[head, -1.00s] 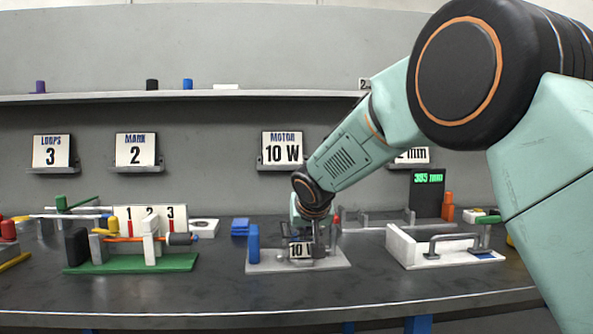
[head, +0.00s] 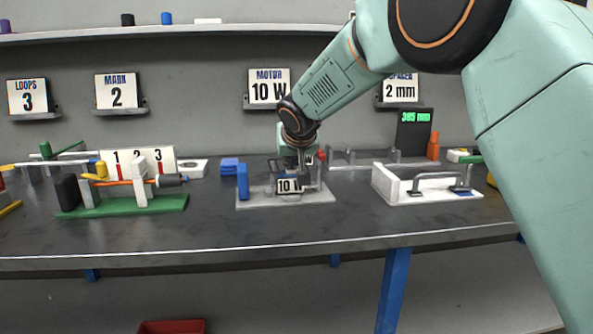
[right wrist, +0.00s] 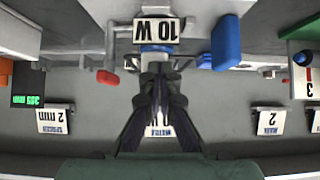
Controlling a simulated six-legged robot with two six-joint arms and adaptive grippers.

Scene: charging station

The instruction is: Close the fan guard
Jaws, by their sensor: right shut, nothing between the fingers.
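A light grey base plate (head: 258,202) stands on the bench, with a blue post (head: 242,182) at its left and a motor tagged 10 W (head: 289,186) in its middle. A thin dark frame, probably the fan guard, stands behind the tag; my gripper partly hides it, and I cannot tell its angle. My right gripper (head: 299,166) points down at this fixture, shut and empty, just behind and above the tag. In the right wrist view the shut fingers (right wrist: 157,72) are close to the 10 W tag (right wrist: 156,30); contact is unclear. My left gripper is out of view.
A green-based fixture (head: 125,206) stands to the left, and a white tray (head: 392,188) with a grey handle to the right. A small red part (head: 321,156) is just right of my gripper. The bench front (head: 330,225) is clear.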

